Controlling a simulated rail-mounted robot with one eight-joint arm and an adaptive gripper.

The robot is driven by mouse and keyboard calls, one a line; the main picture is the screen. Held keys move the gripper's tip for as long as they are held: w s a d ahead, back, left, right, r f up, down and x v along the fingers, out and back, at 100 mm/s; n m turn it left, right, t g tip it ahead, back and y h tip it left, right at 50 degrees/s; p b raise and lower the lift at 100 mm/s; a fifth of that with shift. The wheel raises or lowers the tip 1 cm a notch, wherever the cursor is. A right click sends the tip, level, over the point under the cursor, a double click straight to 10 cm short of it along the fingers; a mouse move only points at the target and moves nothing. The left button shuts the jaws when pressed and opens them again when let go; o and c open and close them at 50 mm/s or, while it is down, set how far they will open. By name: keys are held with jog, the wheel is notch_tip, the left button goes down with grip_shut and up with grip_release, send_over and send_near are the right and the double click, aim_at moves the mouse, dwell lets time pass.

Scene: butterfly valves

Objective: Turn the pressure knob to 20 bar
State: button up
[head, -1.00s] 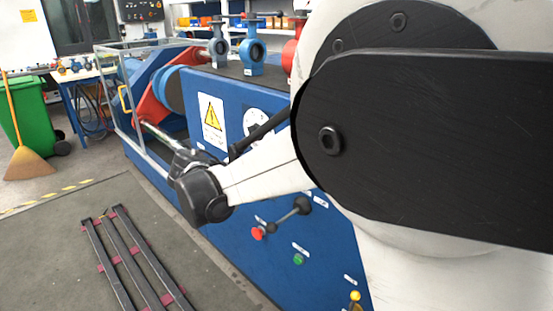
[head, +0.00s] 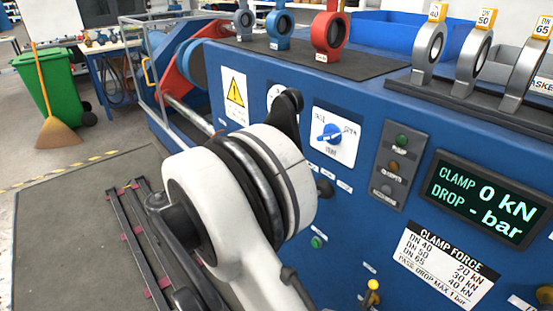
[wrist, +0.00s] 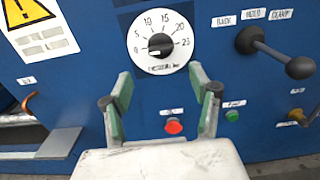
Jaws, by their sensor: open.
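The pressure knob (wrist: 161,44) is black and sits at the centre of a round white dial marked 0 to 25 in the wrist view. Its pale mark lies on the left, toward the 0. In the head view only an edge of the white dial (head: 273,92) shows; my arm hides the rest. My gripper (wrist: 160,72) is open and empty. Its two green-padded fingers stand below and to either side of the dial in the wrist view, apart from the knob as far as I can tell.
A lever with a black ball (wrist: 299,67) juts out right of the dial. A red button (wrist: 173,126) and a green button (wrist: 232,116) sit below. A blue selector (head: 331,133) and a display (head: 487,200) reading 0 kN are farther right on the panel.

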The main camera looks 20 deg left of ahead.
jog(key=b+x, duration=0.2)
jog(key=x, duration=1)
jog(key=shift+w+b, duration=0.1)
jog(key=shift+b, duration=0.25)
jog(key=c, duration=1.1)
jog(key=shift+c, duration=0.2)
